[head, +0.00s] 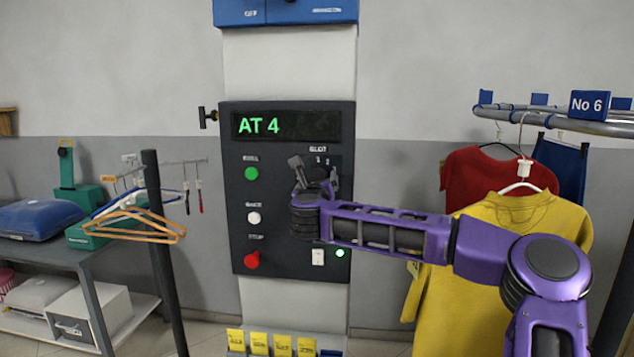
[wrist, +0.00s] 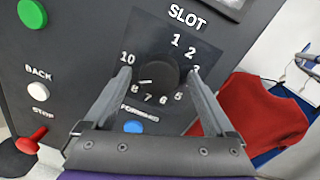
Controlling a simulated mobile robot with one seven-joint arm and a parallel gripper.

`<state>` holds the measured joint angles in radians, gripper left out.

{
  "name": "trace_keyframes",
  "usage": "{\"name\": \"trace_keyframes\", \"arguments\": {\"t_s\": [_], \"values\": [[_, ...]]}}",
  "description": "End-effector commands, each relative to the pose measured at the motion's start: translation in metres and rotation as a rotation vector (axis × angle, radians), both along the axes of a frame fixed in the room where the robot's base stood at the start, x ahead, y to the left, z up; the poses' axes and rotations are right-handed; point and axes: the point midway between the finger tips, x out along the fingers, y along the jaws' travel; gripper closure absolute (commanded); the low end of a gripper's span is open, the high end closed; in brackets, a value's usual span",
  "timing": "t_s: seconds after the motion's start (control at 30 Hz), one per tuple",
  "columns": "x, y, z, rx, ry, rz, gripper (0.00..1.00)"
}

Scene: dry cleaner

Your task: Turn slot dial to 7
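The slot dial (wrist: 158,71) is a round black knob on the dark panel, ringed by white numbers under the word SLOT. Its white mark points to the lower left, towards 8. The 7 (wrist: 147,99) shows below the knob; 9 and 4 are not readable beside my fingers. My gripper (wrist: 159,73) is open, with one finger on each side of the dial and a visible gap to the knob. In the head view my gripper (head: 316,174) is in front of the dial and mostly hides it. The display (head: 286,125) reads AT 4.
The panel also has a green button (head: 251,174), a white BACK button (head: 254,218), a red STOP control (head: 252,260) and a white switch (head: 318,257). In the wrist view a blue button (wrist: 134,127) is below the dial. A yellow shirt (head: 510,270) hangs at right.

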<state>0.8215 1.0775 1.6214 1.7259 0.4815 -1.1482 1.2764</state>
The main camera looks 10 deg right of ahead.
Motion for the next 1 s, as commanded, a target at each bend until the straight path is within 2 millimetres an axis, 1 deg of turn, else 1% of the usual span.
{"name": "trace_keyframes", "arguments": {"t_s": [0.03,0.07,0.1,0.17,0.2,0.37,0.4,0.43,0.77,1.0], "values": [[-0.0001,0.0001,0.0001,0.000,0.000,0.000,0.22],[-0.0002,0.0000,0.0001,0.000,0.000,0.000,0.27],[-0.0002,0.0001,0.0001,0.000,0.000,0.000,0.34],[-0.0002,0.0001,0.0001,0.000,0.000,0.000,0.45],[-0.0003,0.0001,0.0002,0.000,0.000,0.000,0.52],[-0.0003,0.0001,0.0002,0.000,0.000,0.000,0.81],[-0.0004,0.0002,0.0002,0.001,0.000,0.000,0.88],[-0.0004,0.0002,0.0002,0.001,0.000,0.000,0.93],[-0.0006,0.0002,0.0018,-0.049,0.014,-0.002,0.93],[-0.0006,0.0004,0.0027,-0.196,0.060,-0.002,0.93]]}}
